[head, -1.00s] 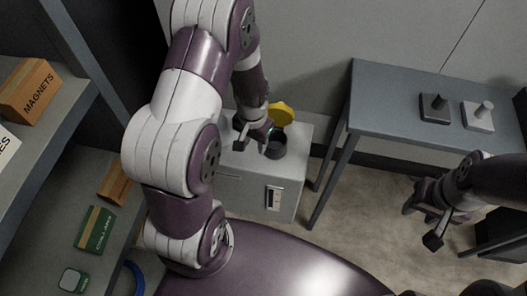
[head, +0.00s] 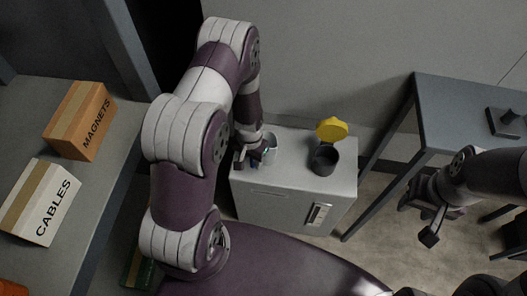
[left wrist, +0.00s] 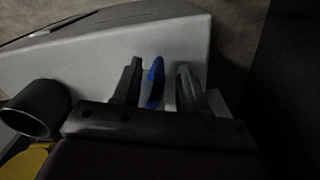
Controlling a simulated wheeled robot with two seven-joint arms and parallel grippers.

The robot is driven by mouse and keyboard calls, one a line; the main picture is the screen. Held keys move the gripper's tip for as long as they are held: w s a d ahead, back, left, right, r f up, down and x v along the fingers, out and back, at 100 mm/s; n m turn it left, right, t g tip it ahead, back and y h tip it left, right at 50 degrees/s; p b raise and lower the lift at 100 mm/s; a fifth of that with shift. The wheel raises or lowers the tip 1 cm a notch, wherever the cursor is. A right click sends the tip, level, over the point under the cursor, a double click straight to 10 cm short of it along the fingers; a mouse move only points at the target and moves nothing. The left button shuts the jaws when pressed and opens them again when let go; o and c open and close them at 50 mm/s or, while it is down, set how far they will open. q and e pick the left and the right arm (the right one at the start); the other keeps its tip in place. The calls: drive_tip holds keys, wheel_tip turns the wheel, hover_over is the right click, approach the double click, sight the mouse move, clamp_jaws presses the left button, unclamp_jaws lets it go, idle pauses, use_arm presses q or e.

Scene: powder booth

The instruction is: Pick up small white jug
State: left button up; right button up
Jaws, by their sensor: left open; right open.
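A small pale jug (head: 270,142) stands on the grey cabinet top, partly hidden by my left gripper (head: 252,158). My left gripper is open and low beside it, fingers pointing down. In the left wrist view, a narrow blue piece (left wrist: 155,82) shows between the two fingers of my left gripper (left wrist: 157,85); I cannot tell whether it belongs to the jug. A pale patch (left wrist: 217,103) shows just right of the right finger. My right gripper (head: 418,212) is open and empty, off to the right near the grey table.
A grey table (head: 470,100) is at right. A shelf at left holds the MAGNETS box (head: 80,120) and CABLES box (head: 40,203).

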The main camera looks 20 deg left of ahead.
use_arm(q)
clamp_jaws()
drive_tip(key=shift+r, duration=0.15)
